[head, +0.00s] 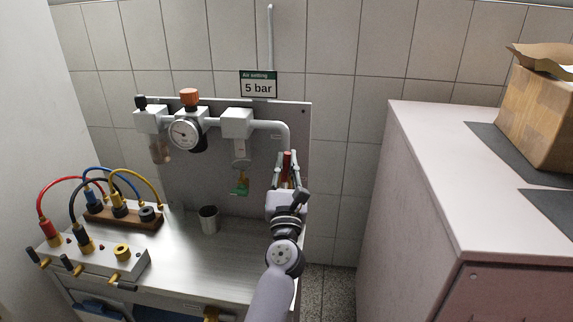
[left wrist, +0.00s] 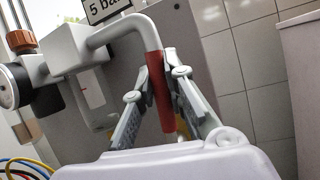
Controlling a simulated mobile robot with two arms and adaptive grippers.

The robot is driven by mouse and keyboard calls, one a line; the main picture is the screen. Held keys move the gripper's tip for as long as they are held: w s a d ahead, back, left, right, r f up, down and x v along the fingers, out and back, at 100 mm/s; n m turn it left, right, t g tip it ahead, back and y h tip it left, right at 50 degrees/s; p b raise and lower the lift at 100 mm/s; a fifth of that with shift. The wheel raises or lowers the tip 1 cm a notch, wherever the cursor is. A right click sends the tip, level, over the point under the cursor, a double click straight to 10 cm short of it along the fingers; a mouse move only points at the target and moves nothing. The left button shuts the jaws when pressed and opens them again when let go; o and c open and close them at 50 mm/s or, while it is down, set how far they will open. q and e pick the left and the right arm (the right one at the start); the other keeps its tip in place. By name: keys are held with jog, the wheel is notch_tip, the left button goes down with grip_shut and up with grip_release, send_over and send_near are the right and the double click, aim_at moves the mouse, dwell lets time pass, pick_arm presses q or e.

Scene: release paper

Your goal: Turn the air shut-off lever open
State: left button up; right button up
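The air shut-off lever is a white bent bar coming out of the right of a white block (head: 237,123), with a red grip (head: 287,164) hanging at its end. The red grip also shows in the left wrist view (left wrist: 159,98), pointing down. My left gripper (head: 288,163) has one finger on each side of the red grip. In the left wrist view both fingertips (left wrist: 159,58) lie close against its sides, so it looks shut on the grip. My right gripper is not in view.
A metal cup (head: 209,219) and cabled connector blocks stand on the bench (head: 187,249). A pale cabinet (head: 420,200) stands at the right.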

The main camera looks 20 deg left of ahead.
pick_arm(q)
jog(key=o, duration=0.5)
jog(key=v, duration=1.2)
jog(key=shift+c, duration=0.6)
